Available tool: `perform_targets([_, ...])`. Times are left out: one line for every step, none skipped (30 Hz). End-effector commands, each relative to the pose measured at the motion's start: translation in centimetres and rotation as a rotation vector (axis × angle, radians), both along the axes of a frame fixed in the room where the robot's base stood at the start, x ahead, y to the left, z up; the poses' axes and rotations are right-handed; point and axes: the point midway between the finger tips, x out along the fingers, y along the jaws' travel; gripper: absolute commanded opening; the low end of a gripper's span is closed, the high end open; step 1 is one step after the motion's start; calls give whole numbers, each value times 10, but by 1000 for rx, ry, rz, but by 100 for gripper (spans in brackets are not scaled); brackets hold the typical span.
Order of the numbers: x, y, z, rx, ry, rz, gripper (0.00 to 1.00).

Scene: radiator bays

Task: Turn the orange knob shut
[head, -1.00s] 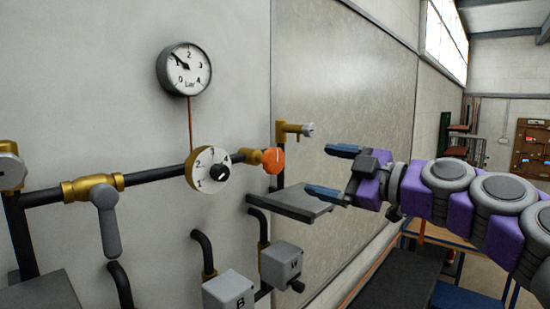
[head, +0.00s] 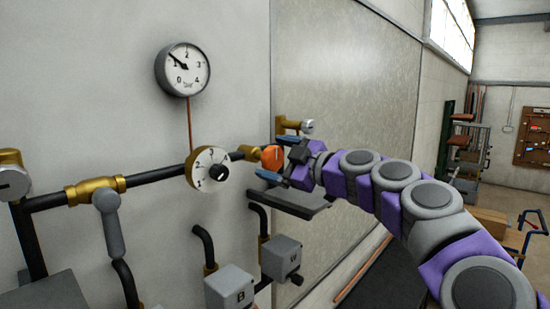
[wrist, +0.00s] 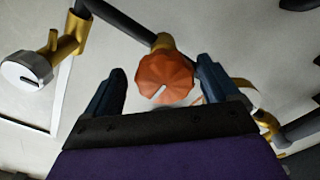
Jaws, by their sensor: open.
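The orange knob (head: 272,158) sits at the right end of the dark pipe on a brass fitting, facing out from the wall. In the wrist view the orange knob (wrist: 164,78) is fluted, with a short pale mark on its face. My gripper (head: 278,157) is open at the knob in the head view, one finger above it and one below. In the wrist view my gripper (wrist: 160,85) has its blue fingers on either side of the knob, with gaps showing. I cannot tell how deep the knob lies between them.
A white numbered dial (head: 211,168) with a black centre is on the pipe left of the knob. A round gauge (head: 183,69) hangs above. A brass valve with a grey lever (head: 108,222) is further left. A grey shelf (head: 290,203) and grey boxes lie below.

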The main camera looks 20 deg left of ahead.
Motion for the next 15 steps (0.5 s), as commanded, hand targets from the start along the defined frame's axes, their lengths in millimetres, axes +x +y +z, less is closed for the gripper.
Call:
perform_targets([0,3,-1,-2,0,1,88])
perform_targets([0,5,-1,-3,0,1,88])
perform_targets([0,7,-2,-5,0,1,88])
perform_targets([0,7,-2,-5,0,1,88])
perform_targets([0,7,-2,-5,0,1,88])
perform_targets([0,8,-2,-5,0,2,87])
perform_targets([0,8,-2,-5,0,2,84])
perform_targets([0,8,-2,-6,0,1,81])
perform_targets([0,8,-2,-6,0,1,77])
perform_targets([0,8,-2,-6,0,1,74])
perform_targets([0,8,-2,-5,0,2,71])
perform_targets([0,7,-2,-4,1,1,67])
perform_targets([0,7,-2,-4,1,1,65])
perform_targets([0,7,-2,-5,1,2,62])
perform_targets([-1,6,-2,-5,1,2,58])
